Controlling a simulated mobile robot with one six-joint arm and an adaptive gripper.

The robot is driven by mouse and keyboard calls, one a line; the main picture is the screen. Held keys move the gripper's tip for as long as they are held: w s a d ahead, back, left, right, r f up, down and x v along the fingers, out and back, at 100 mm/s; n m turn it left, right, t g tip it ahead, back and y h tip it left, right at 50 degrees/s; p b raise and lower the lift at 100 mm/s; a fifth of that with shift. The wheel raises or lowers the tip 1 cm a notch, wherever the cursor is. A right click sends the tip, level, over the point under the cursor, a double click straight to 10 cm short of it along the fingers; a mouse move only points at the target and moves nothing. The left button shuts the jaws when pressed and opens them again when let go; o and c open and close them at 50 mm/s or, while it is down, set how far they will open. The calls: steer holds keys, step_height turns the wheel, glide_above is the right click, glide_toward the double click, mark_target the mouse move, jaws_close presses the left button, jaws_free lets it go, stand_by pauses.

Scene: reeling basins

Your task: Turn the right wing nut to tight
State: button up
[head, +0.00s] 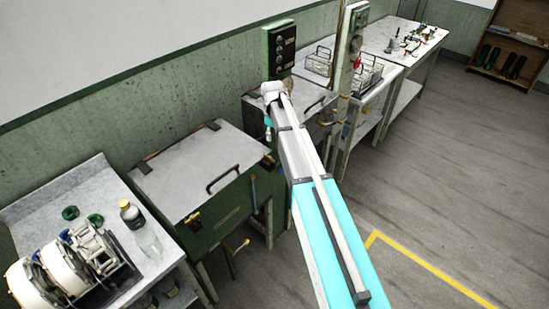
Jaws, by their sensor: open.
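A green basin (231,205) with a grey lid (192,172) and a dark handle stands at the wall in the head view. Small brass-coloured fittings sit at the lid's front corners, a left one (193,218) and a right one (268,160). The right one looks like the right wing nut, but it is too small to tell its shape or how tight it is. My arm reaches up from the bottom, and its far end is just above and beside this right corner. My gripper's fingers cannot be made out; they seem hidden at the arm's far end.
Left, a grey bench (99,198) holds white reels (70,268), green rings and a bottle (131,214). Behind my arm are another basin, a control box (279,48), a post (349,45) and benches with wire baskets (368,75). The floor (450,170) at right is clear.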

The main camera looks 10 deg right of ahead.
mark_target(273, 159)
steer(key=shift+f, duration=0.2)
step_height(273, 159, down, 13)
steer(key=b, duration=1.3)
steer(key=shift+f+b, duration=0.2)
steer(key=shift+b, duration=0.2)
stand_by(0.4)
